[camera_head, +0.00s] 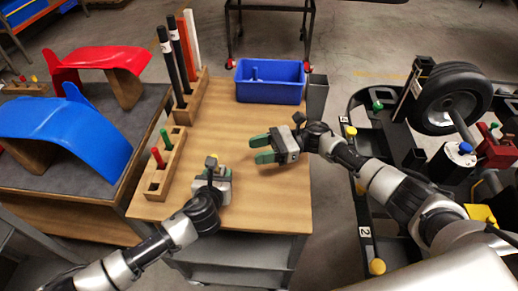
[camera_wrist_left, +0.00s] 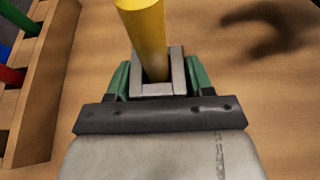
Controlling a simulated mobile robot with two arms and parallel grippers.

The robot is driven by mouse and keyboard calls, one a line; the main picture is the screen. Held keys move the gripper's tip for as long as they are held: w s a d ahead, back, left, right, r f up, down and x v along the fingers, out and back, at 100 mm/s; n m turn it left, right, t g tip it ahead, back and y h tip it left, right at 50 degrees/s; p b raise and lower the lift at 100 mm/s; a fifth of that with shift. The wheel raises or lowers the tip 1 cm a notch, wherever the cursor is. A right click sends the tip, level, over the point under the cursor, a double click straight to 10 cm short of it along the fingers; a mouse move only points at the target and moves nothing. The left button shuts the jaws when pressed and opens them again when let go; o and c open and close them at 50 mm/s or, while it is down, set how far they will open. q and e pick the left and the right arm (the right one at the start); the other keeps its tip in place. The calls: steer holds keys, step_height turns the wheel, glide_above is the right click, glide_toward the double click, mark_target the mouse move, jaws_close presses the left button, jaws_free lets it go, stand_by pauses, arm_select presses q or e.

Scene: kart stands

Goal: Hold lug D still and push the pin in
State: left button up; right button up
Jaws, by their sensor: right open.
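I cannot make out which part is lug D; no letter D is readable.
A wooden rack (camera_head: 153,184) with red (camera_head: 157,157) and green (camera_head: 165,138) pins stands at the table's left. A blue bin (camera_head: 268,91) is at the back. The dark kart frame (camera_head: 364,205) lies right, with a wheel (camera_head: 452,98). The table's middle is clear.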

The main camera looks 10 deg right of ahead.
arm_select(q)
steer(key=o, duration=0.4)
steer(key=shift+c, duration=0.2)
